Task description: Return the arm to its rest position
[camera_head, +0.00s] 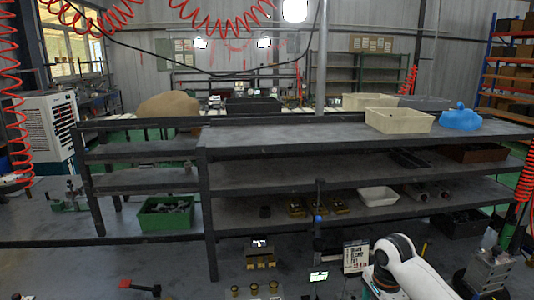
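A white arm of mine (408,268) comes in at the bottom right, bent, with its upper joint (392,246) highest. One part runs down to the right and another down to the left, where a dark section (380,283) meets the bottom edge. I take it for my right arm. Its gripper is not visible, so I cannot tell whether it holds anything. My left arm and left gripper do not show. A brass-coloured block (261,262) with a small lit screen on top stands left of the arm, apart from it. Several small brass parts (254,290) sit at the bottom edge.
A dark shelf rack (300,134) spans the middle, with beige bins (399,122) and a blue item (460,119) on top. A printed sign (355,257) stands close left of the arm. A metal fixture (488,270) is on its right. A green crate (165,216) stands left.

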